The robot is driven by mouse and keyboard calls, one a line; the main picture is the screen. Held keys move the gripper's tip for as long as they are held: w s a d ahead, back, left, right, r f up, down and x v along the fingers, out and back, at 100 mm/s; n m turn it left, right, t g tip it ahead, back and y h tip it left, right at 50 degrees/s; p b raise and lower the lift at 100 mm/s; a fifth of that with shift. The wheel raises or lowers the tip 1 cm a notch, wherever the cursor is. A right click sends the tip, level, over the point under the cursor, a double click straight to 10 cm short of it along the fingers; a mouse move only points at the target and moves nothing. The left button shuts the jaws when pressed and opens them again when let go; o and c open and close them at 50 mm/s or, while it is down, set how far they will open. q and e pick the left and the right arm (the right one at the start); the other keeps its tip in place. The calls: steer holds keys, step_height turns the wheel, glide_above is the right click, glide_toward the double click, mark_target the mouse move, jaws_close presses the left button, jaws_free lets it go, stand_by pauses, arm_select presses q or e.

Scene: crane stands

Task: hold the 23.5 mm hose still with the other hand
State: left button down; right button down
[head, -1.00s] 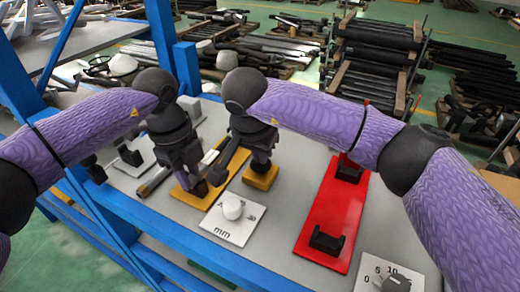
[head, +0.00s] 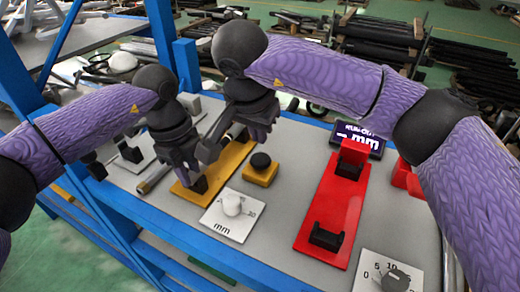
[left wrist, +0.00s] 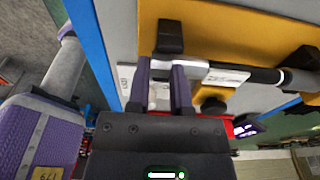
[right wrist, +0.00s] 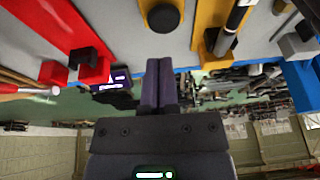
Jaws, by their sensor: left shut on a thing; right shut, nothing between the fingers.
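The hose (left wrist: 240,72) lies along the yellow plate (left wrist: 240,30), with a silver end, a white label and a darker section. In the left wrist view my left gripper (left wrist: 165,85) is shut on its silver part. In the head view this gripper (head: 194,187) is over the yellow plate (head: 212,193), and the arms hide much of the hose. My right gripper (head: 262,134) is shut and empty, raised above and beyond the small yellow block (head: 259,174) with a black button (head: 261,160). In the right wrist view its fingers (right wrist: 158,85) touch nothing.
A white mm dial plate (head: 228,222) lies in front. A red plate (head: 320,212) with black blocks stands right, by a RUN-OUT display (head: 358,138). Another dial (head: 395,278) is at front right. Blue posts (head: 160,40) rise at the left. Bare grey tabletop (head: 290,190) lies between the plates.

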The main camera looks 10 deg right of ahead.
steer(key=v, duration=0.6)
steer(key=shift+r, duration=0.4)
steer(key=shift+a, duration=0.15)
arm_select(q)
steer(key=shift+c, duration=2.2)
jaws_free()
